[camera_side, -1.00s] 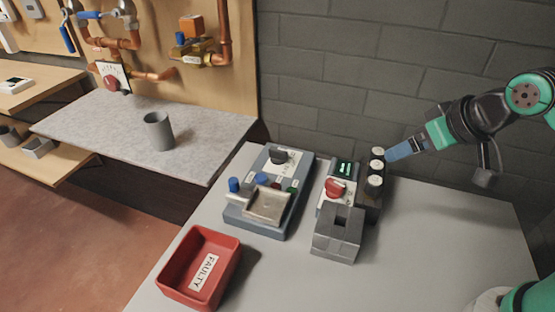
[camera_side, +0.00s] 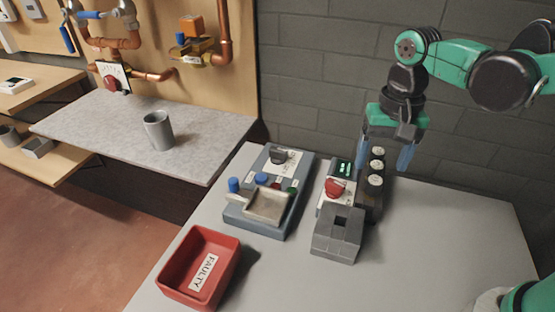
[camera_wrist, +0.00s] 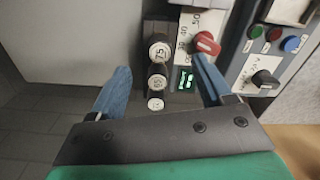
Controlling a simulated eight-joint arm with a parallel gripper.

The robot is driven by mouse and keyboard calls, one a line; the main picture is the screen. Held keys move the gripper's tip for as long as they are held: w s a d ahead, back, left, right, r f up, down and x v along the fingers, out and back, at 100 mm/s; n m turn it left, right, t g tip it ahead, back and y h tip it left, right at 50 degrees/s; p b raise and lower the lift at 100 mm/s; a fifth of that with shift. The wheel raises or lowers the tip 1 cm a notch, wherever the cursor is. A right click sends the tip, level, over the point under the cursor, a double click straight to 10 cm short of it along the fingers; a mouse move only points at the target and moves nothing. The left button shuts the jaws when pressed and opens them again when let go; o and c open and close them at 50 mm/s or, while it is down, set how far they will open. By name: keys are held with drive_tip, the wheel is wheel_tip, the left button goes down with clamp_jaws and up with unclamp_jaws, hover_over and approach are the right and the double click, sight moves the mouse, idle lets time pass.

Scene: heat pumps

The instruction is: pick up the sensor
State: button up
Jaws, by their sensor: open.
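No part is labelled as the sensor. Three black round pieces with pale, number-marked tops stand in a row in a dark holder (camera_side: 370,207) at the back right of the table. The far (camera_side: 377,153), middle (camera_side: 376,166) and near (camera_side: 375,181) pieces look alike; I cannot tell which is the sensor. In the wrist view a large piece reads 75 (camera_wrist: 158,50), with a middle one (camera_wrist: 157,82) and a smaller-looking one (camera_wrist: 155,103). My gripper (camera_side: 385,153) points down with its blue fingers apart and empty, above the row; in the wrist view the fingers (camera_wrist: 160,66) flank it.
Left of the row is a panel with a green display (camera_side: 344,169) and red knob (camera_side: 336,188). A grey block with a square hole (camera_side: 338,236) stands in front. A button box (camera_side: 262,225) and a red FAULTY bin (camera_side: 173,275) lie left. The table's right is clear.

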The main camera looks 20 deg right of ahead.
sight(376, 180)
drive_tip(key=shift+f, duration=2.7)
clamp_jaws()
